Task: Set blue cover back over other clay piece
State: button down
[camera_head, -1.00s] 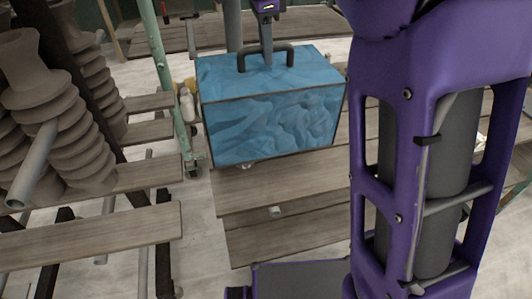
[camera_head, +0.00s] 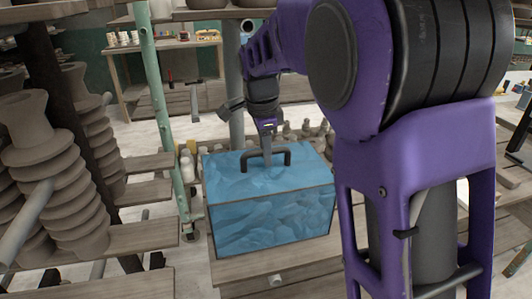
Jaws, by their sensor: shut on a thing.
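The blue cover (camera_head: 270,213) is a see-through blue box with dark edges and a dark handle on top. It is upright over or on the slatted wooden table (camera_head: 290,272). My gripper (camera_head: 267,160) comes down from above and is shut on the handle (camera_head: 286,155). Blurred shapes show through the blue walls, and I cannot tell what they are. I cannot tell whether the cover's lower edge touches the boards. No clay piece shows clearly outside the cover.
Stacked ribbed clay forms (camera_head: 55,165) stand on a rack at the left. A green post (camera_head: 160,100) rises just left of the cover. Small pale pieces (camera_head: 305,130) stand behind it. A workbench (camera_head: 165,52) is at the back. My arm hides much of the right.

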jog(key=c, duration=0.8)
grip_release()
jog(key=shift+o, duration=0.2)
notch_tip(320, 180, up, 12)
jog(key=s+p, duration=0.2)
jog(key=shift+a, duration=0.4)
